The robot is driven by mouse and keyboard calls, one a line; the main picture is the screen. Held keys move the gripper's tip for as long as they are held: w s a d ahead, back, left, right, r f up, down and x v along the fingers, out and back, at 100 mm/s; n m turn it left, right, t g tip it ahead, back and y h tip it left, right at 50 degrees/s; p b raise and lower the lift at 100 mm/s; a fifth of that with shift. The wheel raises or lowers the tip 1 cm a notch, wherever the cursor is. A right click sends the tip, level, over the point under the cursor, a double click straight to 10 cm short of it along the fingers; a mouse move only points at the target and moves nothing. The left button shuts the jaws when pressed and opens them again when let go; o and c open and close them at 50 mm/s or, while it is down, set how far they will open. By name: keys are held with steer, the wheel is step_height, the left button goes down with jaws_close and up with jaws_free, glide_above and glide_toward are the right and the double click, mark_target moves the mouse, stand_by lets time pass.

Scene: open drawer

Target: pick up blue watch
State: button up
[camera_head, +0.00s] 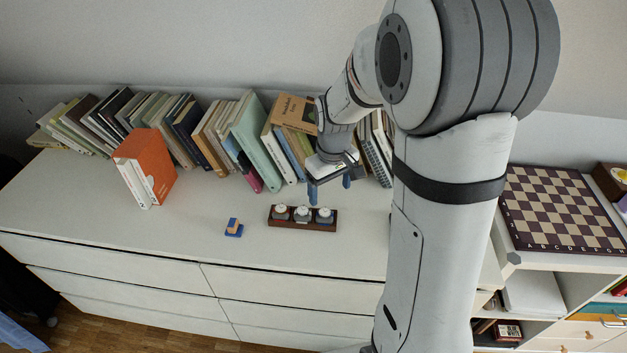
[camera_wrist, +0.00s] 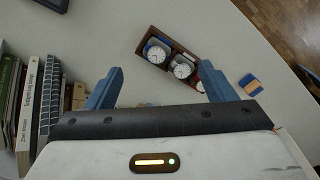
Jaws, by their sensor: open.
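A dark brown box (camera_head: 272,223) on the white dresser top holds three watches in a row. It also shows in the wrist view (camera_wrist: 178,44). The watch at the box's right end (camera_head: 324,216) has a white dial and bluish parts around it. In the wrist view this watch (camera_wrist: 156,54) is at the upper left end, with blue beside its dial. My gripper (camera_head: 330,187) is open and empty above and behind the box's right end. In the wrist view its blue fingers (camera_wrist: 160,68) are spread, and the right finger partly hides the far end watch.
A small blue and orange object (camera_head: 233,229) lies left of the box. A row of books (camera_head: 249,140) leans along the wall behind my gripper, with an orange box file (camera_head: 154,166) at left. A chessboard (camera_head: 562,210) lies at right.

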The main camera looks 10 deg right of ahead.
mark_target(325, 212)
steer(key=shift+n+g, duration=0.3)
steer(key=shift+n, duration=0.2)
steer(key=w+f, duration=0.1)
steer(key=f, duration=0.1)
steer(key=w+f, duration=0.2)
steer(key=shift+w+d, duration=0.1)
steer(key=shift+w, duration=0.1)
steer(key=shift+w+f+p, duration=0.1)
steer(key=shift+f+p, duration=0.2)
step_height(325, 212, down, 8)
steer(key=shift+r+p, duration=0.25)
steer(key=shift+p, duration=0.25)
steer(key=shift+c, duration=0.4)
steer(key=c, duration=0.9)
